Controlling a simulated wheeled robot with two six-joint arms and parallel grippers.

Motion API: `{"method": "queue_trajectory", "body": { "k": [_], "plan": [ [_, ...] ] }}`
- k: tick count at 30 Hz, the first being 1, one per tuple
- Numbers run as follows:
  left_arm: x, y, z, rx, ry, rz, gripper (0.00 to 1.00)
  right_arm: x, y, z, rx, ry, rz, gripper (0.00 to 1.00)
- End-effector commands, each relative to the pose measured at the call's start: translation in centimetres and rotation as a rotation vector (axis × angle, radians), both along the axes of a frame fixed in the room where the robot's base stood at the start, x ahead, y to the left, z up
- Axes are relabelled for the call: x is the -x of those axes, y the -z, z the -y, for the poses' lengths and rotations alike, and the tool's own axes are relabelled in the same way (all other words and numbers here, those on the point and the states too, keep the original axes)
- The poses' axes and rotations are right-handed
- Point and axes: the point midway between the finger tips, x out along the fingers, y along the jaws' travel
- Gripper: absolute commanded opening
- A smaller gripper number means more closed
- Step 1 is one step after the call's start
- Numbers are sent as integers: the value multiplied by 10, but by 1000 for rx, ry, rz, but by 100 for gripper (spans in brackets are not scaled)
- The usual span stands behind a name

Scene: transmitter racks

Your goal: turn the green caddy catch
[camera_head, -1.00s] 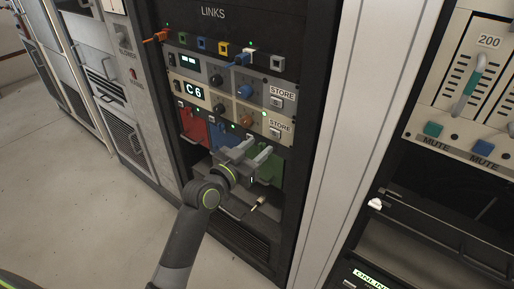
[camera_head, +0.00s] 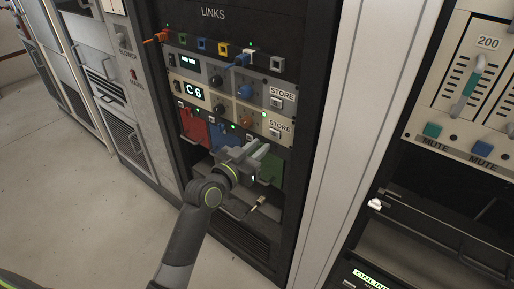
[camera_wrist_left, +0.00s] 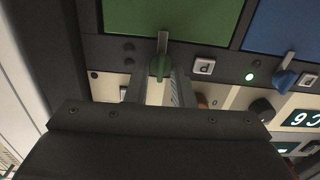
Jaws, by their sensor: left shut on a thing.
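The green caddy (camera_head: 271,169) sits at the right of the row of caddies low in the LINKS rack, and fills the top of the left wrist view (camera_wrist_left: 180,18). Its green catch (camera_wrist_left: 159,67), with a pale tip pointing toward the caddy, sits at the caddy's edge. My left gripper (camera_head: 263,150) reaches in from the left to this edge. In the left wrist view its fingers (camera_wrist_left: 160,82) are shut on the green catch. In the head view the gripper hides the catch. My right gripper is not in view.
The blue caddy (camera_head: 224,138) and red caddy (camera_head: 193,127) sit to the left. A blue catch (camera_wrist_left: 284,79) is beside the green one in the wrist view. STORE buttons and knobs (camera_head: 246,91) lie above.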

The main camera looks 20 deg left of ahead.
Motion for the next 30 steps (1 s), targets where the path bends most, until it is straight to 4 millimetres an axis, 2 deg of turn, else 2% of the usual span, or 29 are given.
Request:
{"method": "queue_trajectory", "body": {
  "k": [12, 30],
  "plan": [
    [-1, -2, -2, 262, 1, -98, 0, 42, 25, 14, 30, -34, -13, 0],
    [-2, 2, -6, 799, 0, -292, 0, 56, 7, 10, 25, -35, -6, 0]
  ]
}}
